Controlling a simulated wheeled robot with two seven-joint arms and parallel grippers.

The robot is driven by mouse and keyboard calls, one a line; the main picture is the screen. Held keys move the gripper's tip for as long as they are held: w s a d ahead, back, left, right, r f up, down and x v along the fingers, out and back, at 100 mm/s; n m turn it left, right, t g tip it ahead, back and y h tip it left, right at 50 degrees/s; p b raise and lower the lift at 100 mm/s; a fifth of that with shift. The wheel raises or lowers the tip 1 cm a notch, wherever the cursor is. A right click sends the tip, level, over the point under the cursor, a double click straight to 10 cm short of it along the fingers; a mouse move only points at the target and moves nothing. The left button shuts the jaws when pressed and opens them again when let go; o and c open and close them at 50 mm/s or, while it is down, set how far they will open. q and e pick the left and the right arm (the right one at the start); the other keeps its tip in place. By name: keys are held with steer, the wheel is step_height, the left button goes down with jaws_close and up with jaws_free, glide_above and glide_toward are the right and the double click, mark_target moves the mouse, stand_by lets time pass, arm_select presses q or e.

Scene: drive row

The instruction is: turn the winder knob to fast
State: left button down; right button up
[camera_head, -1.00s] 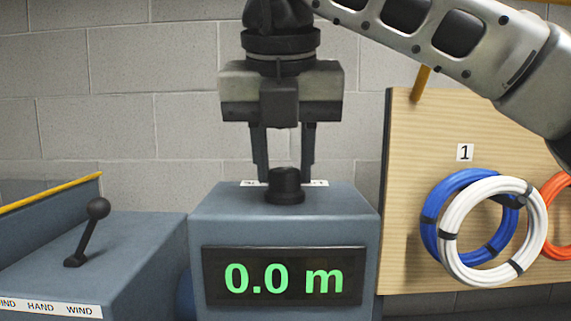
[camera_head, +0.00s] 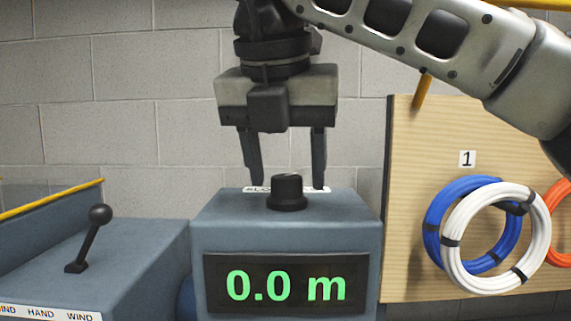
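The black winder knob (camera_head: 287,192) stands on top of the blue-grey box (camera_head: 345,208), whose front display (camera_head: 286,285) reads 0.0 m in green. A white label strip (camera_head: 256,189) lies behind the knob, mostly hidden by the knob and a finger, so its words cannot be read in full. My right gripper (camera_head: 288,186) points down just behind and above the knob. Its two fingers are spread apart, with nothing seen between them. My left gripper is not in view.
A black lever (camera_head: 91,238) with a ball end stands on the left box, labelled HAND and WIND. At right, blue (camera_head: 432,232) and white (camera_head: 449,240) coils hang on a wooden board (camera_head: 420,130) under number 1. An orange coil (camera_head: 559,255) is cut off by the edge.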

stand_by(0.4)
arm_select(q)
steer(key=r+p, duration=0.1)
steer(key=p, duration=0.1)
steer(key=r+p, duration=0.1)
steer(key=p, duration=0.1)
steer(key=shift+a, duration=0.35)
arm_select(e)
steer(key=v, duration=1.6)
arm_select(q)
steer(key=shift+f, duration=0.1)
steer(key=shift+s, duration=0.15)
arm_select(e)
steer(key=shift+f, duration=0.1)
